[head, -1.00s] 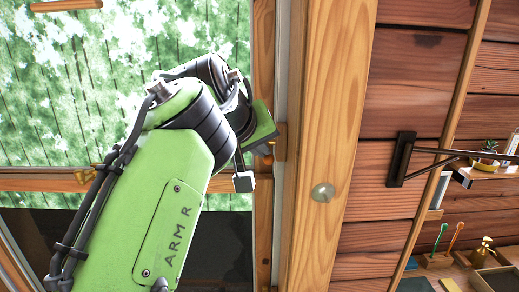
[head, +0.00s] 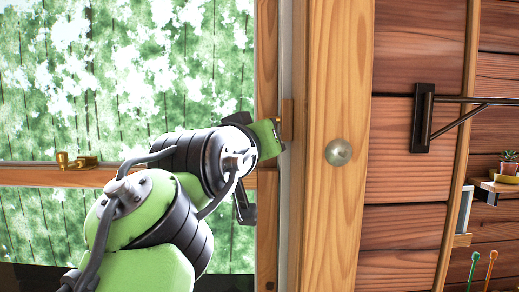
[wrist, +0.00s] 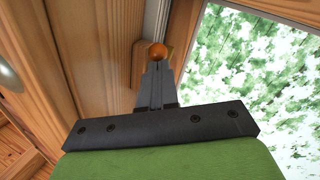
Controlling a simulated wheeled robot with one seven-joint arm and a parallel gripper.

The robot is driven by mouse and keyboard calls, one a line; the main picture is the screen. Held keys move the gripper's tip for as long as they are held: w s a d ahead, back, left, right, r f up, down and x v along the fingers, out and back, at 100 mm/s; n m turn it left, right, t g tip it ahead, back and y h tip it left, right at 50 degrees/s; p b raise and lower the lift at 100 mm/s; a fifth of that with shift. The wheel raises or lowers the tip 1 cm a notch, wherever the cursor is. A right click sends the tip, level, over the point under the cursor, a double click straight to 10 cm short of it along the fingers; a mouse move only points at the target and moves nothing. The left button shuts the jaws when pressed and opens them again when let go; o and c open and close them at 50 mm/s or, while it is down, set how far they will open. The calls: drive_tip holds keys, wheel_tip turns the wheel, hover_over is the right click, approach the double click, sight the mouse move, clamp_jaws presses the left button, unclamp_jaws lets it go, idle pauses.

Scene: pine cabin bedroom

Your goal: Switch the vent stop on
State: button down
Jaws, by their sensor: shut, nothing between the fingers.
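A small wooden block (head: 287,122) with a brass part sits on the right side of the window frame; it looks like the vent stop. In the wrist view, its round orange-brass knob (wrist: 157,50) shows just beyond my fingertips, beside the wooden block (wrist: 137,62). My gripper (wrist: 157,70) is shut and empty, its tips right at the knob's lower edge. I cannot tell whether they touch. In the head view, my green gripper body (head: 268,138) is close to the block, and its fingers are mostly hidden.
A round metal knob (head: 338,152) is on the wooden post right of the window. A brass latch (head: 76,161) sits on the window's crossbar at left. A black shelf bracket (head: 423,120) and a shelf with a plant (head: 508,163) are farther right.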

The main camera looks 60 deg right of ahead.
drive_tip(key=shift+w+d+f+m+h+b, duration=0.3)
drive_tip(key=shift+d+f+h+b, duration=0.35)
drive_tip(key=shift+b, duration=0.55)
drive_tip(key=shift+w+d+f+m+h+b, duration=0.3)
drive_tip(key=shift+f+h+b, duration=0.5)
drive_tip(key=shift+b, duration=0.35)
drive_tip(key=shift+d, duration=0.15)
drive_tip(key=shift+s+r, duration=0.1)
drive_tip(key=shift+r, duration=0.05)
